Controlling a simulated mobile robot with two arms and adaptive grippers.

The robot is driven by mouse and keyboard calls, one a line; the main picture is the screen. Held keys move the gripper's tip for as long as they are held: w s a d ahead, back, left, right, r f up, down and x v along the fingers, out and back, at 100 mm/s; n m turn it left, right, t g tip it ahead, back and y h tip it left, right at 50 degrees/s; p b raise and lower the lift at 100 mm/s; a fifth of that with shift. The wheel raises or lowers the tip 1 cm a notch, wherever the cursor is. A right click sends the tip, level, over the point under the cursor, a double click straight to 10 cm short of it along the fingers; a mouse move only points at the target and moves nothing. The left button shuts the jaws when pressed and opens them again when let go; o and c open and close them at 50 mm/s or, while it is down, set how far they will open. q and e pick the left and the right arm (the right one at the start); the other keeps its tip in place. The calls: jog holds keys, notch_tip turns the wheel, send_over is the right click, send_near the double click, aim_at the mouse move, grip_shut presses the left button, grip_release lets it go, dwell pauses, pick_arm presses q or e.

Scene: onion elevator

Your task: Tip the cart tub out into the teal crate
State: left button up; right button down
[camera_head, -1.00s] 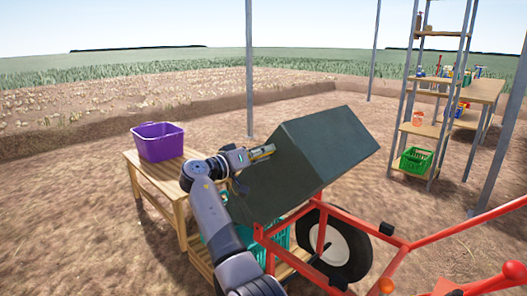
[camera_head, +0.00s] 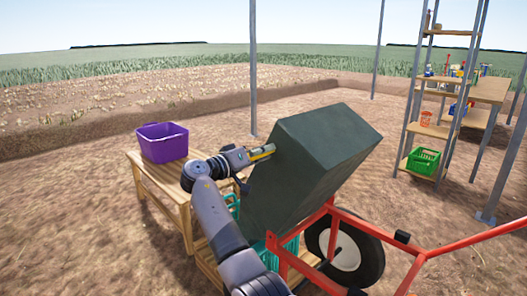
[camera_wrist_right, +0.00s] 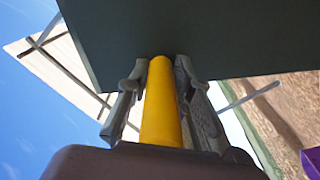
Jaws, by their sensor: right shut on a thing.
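The dark grey-green cart tub (camera_head: 310,165) is tipped up steeply on the red cart frame (camera_head: 335,222), its underside or side facing me. The teal crate (camera_head: 291,247) stands below the tub and is mostly hidden by it and by my arm. My right gripper (camera_head: 262,152) is at the tub's upper left edge. In the right wrist view its fingers are closed around a yellow handle (camera_wrist_right: 162,105) that meets the dark tub wall (camera_wrist_right: 190,40). The inside of the tub and any contents are hidden. My left gripper is not in view.
A purple bin (camera_head: 162,142) sits on a wooden table (camera_head: 150,172) at the left. The cart's black wheel (camera_head: 346,250) is right of the crate. Metal shelves with a green basket (camera_head: 423,160) stand at the far right. Open soil lies between.

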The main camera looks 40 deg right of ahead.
jog(key=shift+w, duration=0.25)
jog(key=shift+w+a+r, duration=0.1)
jog(key=shift+w, duration=0.05)
dwell(0.4)
jog(key=c, duration=1.8)
grip_release()
jog(key=o, duration=0.4)
jog(key=shift+w+f, duration=0.2)
jog(key=shift+s, duration=0.1)
jog(key=a, duration=0.8)
jog(key=s+a, duration=0.1)
jog(key=a, duration=0.3)
